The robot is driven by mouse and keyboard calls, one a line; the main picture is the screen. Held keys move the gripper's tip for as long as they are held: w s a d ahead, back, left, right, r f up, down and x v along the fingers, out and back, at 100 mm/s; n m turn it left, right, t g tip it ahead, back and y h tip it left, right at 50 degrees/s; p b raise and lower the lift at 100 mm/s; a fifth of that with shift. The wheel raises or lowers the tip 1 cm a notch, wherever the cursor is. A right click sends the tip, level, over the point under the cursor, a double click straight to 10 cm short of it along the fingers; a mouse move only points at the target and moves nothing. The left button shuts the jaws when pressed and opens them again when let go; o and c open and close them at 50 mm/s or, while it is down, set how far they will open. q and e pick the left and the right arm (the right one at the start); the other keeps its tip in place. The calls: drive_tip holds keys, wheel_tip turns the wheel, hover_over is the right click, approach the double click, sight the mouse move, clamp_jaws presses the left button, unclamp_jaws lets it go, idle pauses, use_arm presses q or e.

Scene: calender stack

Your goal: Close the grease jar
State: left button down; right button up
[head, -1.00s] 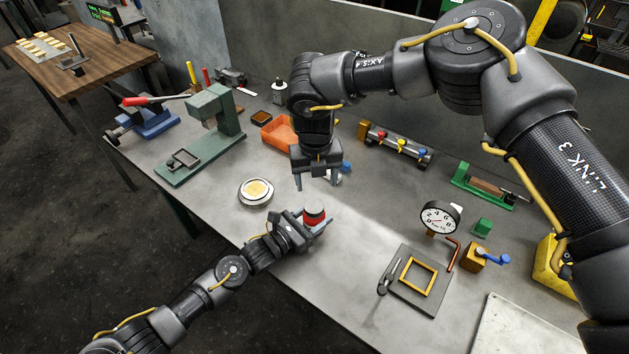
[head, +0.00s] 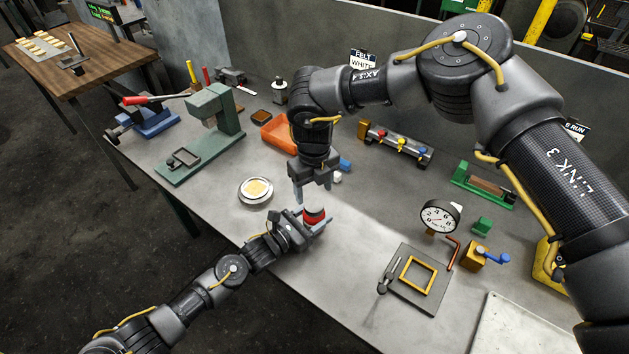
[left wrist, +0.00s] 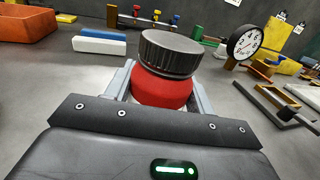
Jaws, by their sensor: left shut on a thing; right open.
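The grease jar (head: 314,217) is red with a dark, ridged lid. My left gripper (head: 312,226) is shut around it, holding it near the table's front edge. In the left wrist view, the red jar body (left wrist: 160,92) stands between the two grey fingers. The dark lid (left wrist: 171,53) sits on top and looks slightly tilted; whether it is fully seated I cannot tell. My right gripper (head: 312,196) is open, pointing down just above the jar, with nothing seen between its fingers. The right gripper cannot be made out in the left wrist view.
A round dish (head: 256,190) with yellowish content lies left of the jar. An orange tray (head: 275,133) and a green press (head: 205,135) stand behind. A dial gauge (head: 438,214) and a plate with a yellow frame (head: 417,276) are at right. Table between is clear.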

sight(314, 205)
drive_tip(key=shift+f, duration=2.75)
drive_tip(key=c, duration=1)
drive_tip(key=o, duration=1.2)
drive_tip(key=shift+c, duration=0.2)
wheel_tip(314, 205, up, 12)
